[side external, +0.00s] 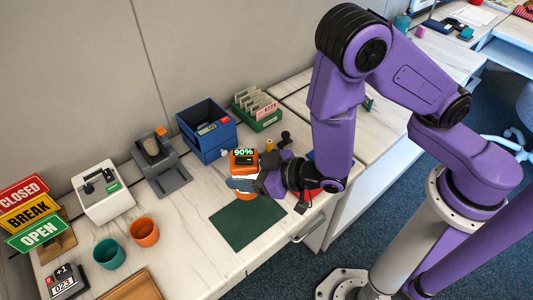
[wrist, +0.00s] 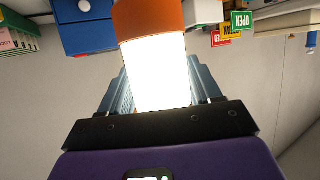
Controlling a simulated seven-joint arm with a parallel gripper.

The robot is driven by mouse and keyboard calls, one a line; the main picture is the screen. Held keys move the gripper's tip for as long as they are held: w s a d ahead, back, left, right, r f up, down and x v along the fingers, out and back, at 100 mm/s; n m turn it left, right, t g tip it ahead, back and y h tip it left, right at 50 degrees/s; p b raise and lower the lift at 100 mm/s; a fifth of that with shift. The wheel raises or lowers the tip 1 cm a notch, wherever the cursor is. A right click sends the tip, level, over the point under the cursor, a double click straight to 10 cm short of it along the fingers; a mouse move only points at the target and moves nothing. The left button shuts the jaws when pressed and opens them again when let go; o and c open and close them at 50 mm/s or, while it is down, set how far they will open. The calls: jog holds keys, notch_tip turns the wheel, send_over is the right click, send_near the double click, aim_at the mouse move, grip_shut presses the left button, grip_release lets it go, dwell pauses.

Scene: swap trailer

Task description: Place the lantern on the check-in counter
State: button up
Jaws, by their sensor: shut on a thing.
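The lantern (side external: 244,158) has an orange cap, with green "90%" lettering at it in the side view. In the wrist view its glowing white body (wrist: 156,75) and an orange end fill the space between the fingers. My gripper (side external: 242,183) is shut on the lantern from the right, and its fingers hide much of the body in the side view. The pale wood counter (side external: 195,215) lies below. The lantern is upright by the back edge of a dark green mat (side external: 246,225); whether its base touches the counter is unclear.
A blue bin (side external: 205,140) and a green card tray (side external: 258,118) stand behind the lantern. A grey cup stand (side external: 160,175), a white device (side external: 103,193), teal cup (side external: 109,254), orange cup (side external: 145,232) and signs (side external: 38,215) are left. The mat is mostly clear.

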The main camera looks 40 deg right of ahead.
aim_at(251, 158)
jog(key=shift+r, duration=2.4)
jog(key=w+d+m+h, duration=0.3)
jog(key=w+d, duration=0.4)
jog(key=d, duration=0.5)
jog(key=w+d+m+h, duration=0.35)
jog(key=w+d, duration=0.35)
jog(key=d, duration=0.5)
jog(key=w+d+m+h, duration=0.2)
jog(key=w+d+h, duration=0.3)
jog(key=d, duration=0.7)
jog(key=s+d+m+h, duration=0.1)
jog(key=d+m+h, duration=0.15)
jog(key=d, duration=1.65)
jog(key=s+d+m+g+h, duration=0.1)
jog(key=s+d+m+g, duration=0.1)
jog(key=s+d, duration=0.6)
jog(key=s+d+m+g+h, duration=0.15)
jog(key=s+d, duration=0.25)
jog(key=d, duration=0.8)
jog(key=shift+m, duration=0.45)
jog(key=shift+f, duration=7.25)
jog(key=shift+f, duration=0.1)
